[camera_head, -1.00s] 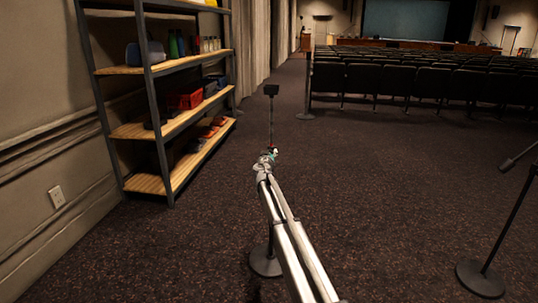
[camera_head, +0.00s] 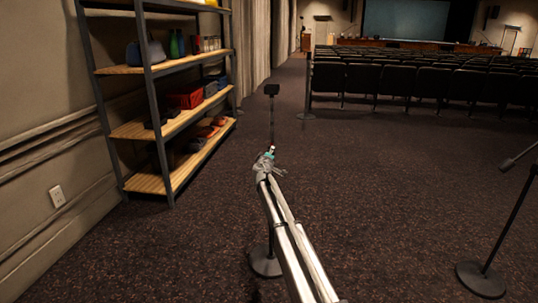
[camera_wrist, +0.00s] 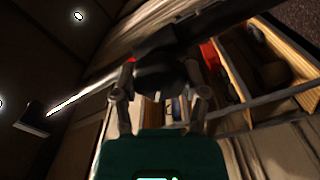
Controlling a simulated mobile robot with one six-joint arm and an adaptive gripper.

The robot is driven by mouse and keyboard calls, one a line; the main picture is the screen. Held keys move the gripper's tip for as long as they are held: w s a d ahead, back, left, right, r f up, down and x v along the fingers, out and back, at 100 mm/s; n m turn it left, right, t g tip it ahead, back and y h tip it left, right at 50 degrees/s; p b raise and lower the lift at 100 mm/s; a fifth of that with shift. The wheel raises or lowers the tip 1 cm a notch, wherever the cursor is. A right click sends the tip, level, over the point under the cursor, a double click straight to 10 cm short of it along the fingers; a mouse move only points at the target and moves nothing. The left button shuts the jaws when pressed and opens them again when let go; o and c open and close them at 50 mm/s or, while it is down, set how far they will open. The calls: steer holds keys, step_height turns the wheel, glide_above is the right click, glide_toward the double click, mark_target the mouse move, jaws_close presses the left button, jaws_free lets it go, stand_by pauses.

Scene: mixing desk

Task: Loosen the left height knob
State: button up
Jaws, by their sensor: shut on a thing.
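The left stand's thin pole (camera_head: 271,115) rises past the end of my arm, with a small black block (camera_head: 271,89) on top. My gripper (camera_head: 268,153) is at the pole's upper part, below that block. In the wrist view, my gripper (camera_wrist: 160,98) has one finger on each side of a dark round knob (camera_wrist: 160,77) and is shut on it. The pole runs slanted behind the knob in that view. The knob itself is hidden by my gripper in the head view.
The stand's round base (camera_head: 265,262) is on the carpet, partly behind my arm. A shelf (camera_head: 165,125) with boxes and bottles stands at the left wall. Another stand (camera_head: 483,279) is at the right. Rows of seats (camera_head: 420,80) are farther back. Open carpet lies between.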

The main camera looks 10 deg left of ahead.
steer(key=n, duration=0.4)
steer(key=shift+w+a+f+n, duration=0.1)
steer(key=shift+n, duration=1.9)
steer(key=o, duration=1.2)
steer(key=shift+c, duration=0.2)
steer(key=s, duration=1.2)
steer(key=shift+a, duration=0.15)
